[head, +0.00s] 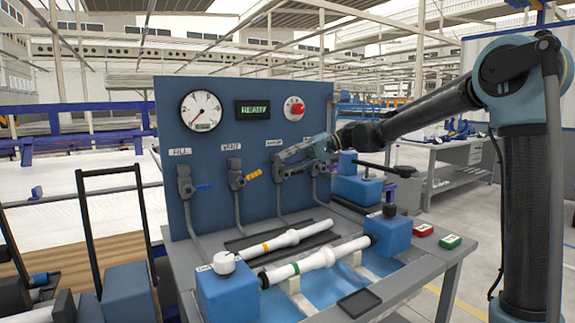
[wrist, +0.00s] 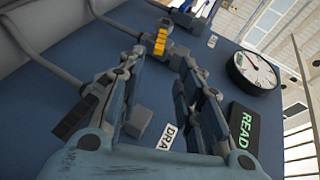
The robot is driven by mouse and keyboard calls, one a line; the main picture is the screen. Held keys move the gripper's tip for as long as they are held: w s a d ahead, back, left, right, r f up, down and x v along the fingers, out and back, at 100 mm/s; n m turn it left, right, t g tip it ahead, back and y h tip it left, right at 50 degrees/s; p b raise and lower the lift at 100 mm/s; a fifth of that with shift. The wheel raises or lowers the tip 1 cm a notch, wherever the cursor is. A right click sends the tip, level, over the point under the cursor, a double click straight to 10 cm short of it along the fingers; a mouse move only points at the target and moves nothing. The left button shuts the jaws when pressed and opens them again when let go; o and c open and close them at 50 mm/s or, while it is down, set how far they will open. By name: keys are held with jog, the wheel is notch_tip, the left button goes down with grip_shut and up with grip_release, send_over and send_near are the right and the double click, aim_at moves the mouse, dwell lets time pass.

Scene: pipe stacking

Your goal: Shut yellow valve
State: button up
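The yellow valve has a grey body (head: 236,178) on the blue panel and a short yellow handle (head: 253,175). The handle points right and slightly up, across its downward pipe. My gripper (head: 279,163) is in front of the panel, just right of the handle. In the wrist view the yellow handle (wrist: 160,42) shows just beyond and roughly between the fingertips. The fingers of my gripper (wrist: 158,62) are apart with nothing between the tips. Contact with the handle cannot be made out. My gripper partly hides the neighbouring valve in the head view.
A blue-handled valve (head: 186,186) is to the left. A gauge (head: 201,111), lit READY display (head: 253,110) and red knob (head: 294,108) are above. White pipes (head: 318,259) lie on the bench below. A blue block (head: 356,186) with a black lever is at the right.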

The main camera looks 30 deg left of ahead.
jog(key=shift+c, duration=0.6)
jog(key=shift+s, duration=0.1)
jog(key=c, duration=0.5)
jog(key=s+a+f+t+h, duration=0.1)
jog(key=s, duration=0.1)
jog(key=s+f+t+h, duration=0.1)
jog(key=s+f+h, duration=0.1)
jog(key=s+a+f+t+h, duration=0.1)
jog(key=s, duration=0.1)
jog(key=shift+s+a+f+n+h, duration=0.15)
jog(key=shift+s+a+n+h, duration=0.15)
jog(key=shift+s, duration=0.05)
grip_shut()
jog(key=s+a+r+n+t+h, duration=0.1)
jog(key=s+a+r+n+t, duration=0.1)
jog(key=s+r+t, duration=0.35)
jog(key=s+a+r+n+t, duration=0.1)
jog(key=s+r+n+t, duration=0.15)
jog(key=r+t, duration=0.5)
jog(key=g, duration=0.1)
send_over(249, 178)
notch_tip(249, 178, down, 4)
jog(key=f, duration=0.1)
jog(key=shift+m, duration=0.25)
jog(key=shift+w+d+f, duration=0.15)
jog(key=shift+f, duration=0.5)
jog(key=shift+w+d+f, duration=0.15)
jog(key=shift+f, duration=0.45)
jog(key=shift+w+d+f, duration=0.15)
jog(key=shift+f, duration=0.5)
